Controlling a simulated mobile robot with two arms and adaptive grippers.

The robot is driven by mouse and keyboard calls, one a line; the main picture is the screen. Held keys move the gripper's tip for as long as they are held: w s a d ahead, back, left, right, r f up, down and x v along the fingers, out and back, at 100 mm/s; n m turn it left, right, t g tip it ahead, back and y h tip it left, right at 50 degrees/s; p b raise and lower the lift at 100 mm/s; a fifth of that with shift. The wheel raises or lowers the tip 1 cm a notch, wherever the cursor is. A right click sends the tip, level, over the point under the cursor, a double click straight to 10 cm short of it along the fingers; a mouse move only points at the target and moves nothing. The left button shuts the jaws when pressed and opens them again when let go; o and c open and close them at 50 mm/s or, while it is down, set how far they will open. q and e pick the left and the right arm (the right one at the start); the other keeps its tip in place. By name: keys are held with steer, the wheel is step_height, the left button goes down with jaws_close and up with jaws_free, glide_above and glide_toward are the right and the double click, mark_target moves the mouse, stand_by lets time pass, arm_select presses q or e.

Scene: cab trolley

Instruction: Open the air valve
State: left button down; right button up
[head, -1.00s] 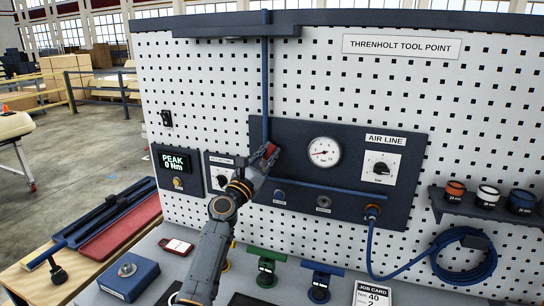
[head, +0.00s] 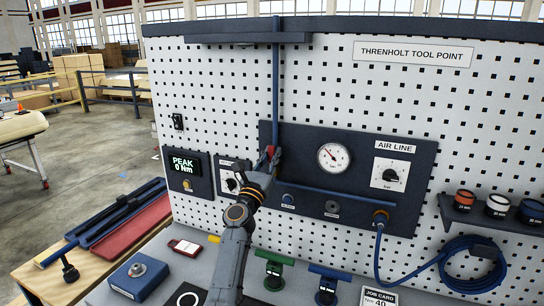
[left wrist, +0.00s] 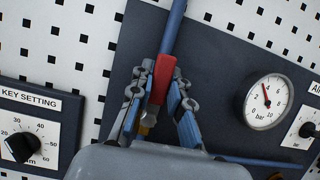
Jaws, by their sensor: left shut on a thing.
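The air valve's red lever (head: 270,153) sits on the blue air pipe (head: 276,80), at the left of the dark air line panel (head: 350,205). My left gripper (head: 265,164) is shut on the lever. In the left wrist view the red lever (left wrist: 163,76) lies between the fingers (left wrist: 158,102), roughly in line with the pipe (left wrist: 174,30). The pressure gauge (head: 334,157) is to the right. In the left wrist view the gauge (left wrist: 267,98) has its needle pointing up and left, near 4 bar. My fingers partly hide the valve body. My right gripper is not in view.
A bar knob (head: 390,174) is right of the gauge. A key setting dial (head: 232,184) and peak display (head: 187,164) are left of my gripper. A blue hose (head: 378,250) hangs at the right. A shelf (head: 480,215) holds several sockets. The bench below carries tools.

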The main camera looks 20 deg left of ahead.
arm_select(q)
steer(key=c, duration=1.2)
jaws_free()
steer(key=shift+s, duration=0.1)
steer(key=v, duration=1.2)
steer(key=shift+f, duration=0.1)
